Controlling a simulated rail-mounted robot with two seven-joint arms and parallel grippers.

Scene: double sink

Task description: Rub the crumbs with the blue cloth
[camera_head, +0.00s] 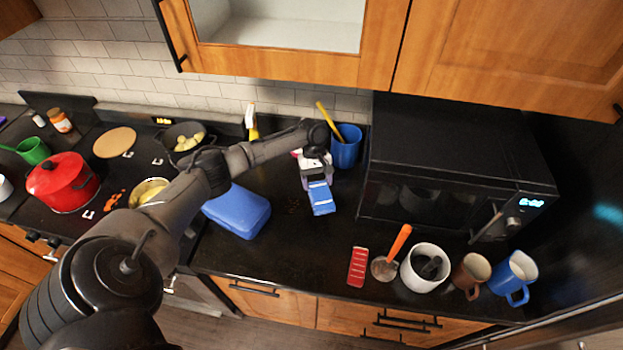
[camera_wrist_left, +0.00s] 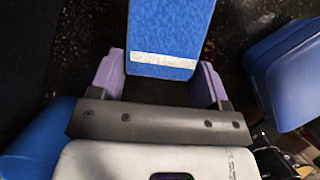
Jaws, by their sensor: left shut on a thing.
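The blue cloth (camera_head: 321,198) with a pale stripe hangs out from my left gripper (camera_head: 314,176) over the dark counter. It also shows in the left wrist view (camera_wrist_left: 172,35), between the purple fingers of my left gripper (camera_wrist_left: 160,76), which are shut on it. Small brownish crumbs (camera_head: 293,205) lie on the counter just left of the cloth in the head view. Faint specks show on the dark surface in the wrist view; whether the cloth touches the counter I cannot tell. My right gripper is not in view.
A blue box (camera_head: 236,212) stands left of the crumbs. A blue cup (camera_head: 346,152) with a yellow utensil stands behind the gripper, and the black microwave (camera_head: 455,160) is to the right. A red tray (camera_head: 357,267) and white pot (camera_head: 424,268) stand near the front edge.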

